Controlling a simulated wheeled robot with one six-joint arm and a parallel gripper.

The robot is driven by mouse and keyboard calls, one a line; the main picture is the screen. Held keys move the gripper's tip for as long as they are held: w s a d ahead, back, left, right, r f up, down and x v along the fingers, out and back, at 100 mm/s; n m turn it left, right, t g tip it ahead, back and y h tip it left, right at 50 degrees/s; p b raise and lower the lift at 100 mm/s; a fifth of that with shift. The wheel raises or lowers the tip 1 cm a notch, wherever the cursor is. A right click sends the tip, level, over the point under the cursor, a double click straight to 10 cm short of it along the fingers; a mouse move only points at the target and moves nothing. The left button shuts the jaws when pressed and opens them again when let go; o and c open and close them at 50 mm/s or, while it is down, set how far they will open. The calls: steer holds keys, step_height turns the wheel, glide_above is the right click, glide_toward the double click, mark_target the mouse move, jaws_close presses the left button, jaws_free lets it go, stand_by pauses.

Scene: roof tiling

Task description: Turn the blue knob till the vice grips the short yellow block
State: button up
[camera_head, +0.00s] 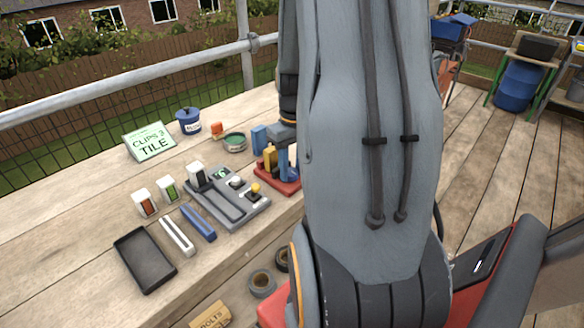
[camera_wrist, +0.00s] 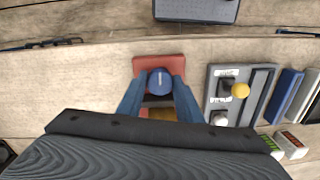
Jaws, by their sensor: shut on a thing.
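The blue knob (camera_wrist: 160,80) shows in the wrist view with a pale line across its top. My gripper (camera_wrist: 160,86) has one blue finger on each side of it and is shut on it. The vice's red base (camera_wrist: 158,62) lies around and behind the knob. A strip of the yellow block (camera_wrist: 160,113) shows between my fingers, mostly hidden by my wrist. In the head view the red vice (camera_head: 277,183) stands at the bench's right edge with the yellow block (camera_head: 270,156) upright in it. My arm hides part of the vice. I cannot tell whether the jaws touch the block.
A grey panel (camera_head: 228,207) with a yellow-topped lever stands beside the vice. Blue and white bars, a black tray (camera_head: 145,260), small labelled boxes, a green-rimmed tin (camera_head: 235,142), a blue pot (camera_head: 188,121) and a sign (camera_head: 150,142) are also on the bench. Tape rolls (camera_head: 262,283) lie below.

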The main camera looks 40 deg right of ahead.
mark_target(292, 172)
steer(key=shift+m, duration=0.3)
steer(key=shift+a+m+p, duration=0.1)
steer(key=shift+m+p, duration=1.25)
steer(key=shift+m, duration=1.25)
steer(key=shift+w, duration=0.1)
steer(key=o, duration=1)
steer(key=shift+o, duration=0.2)
steer(key=shift+r+b, duration=0.6)
steer(key=shift+r, duration=3.35)
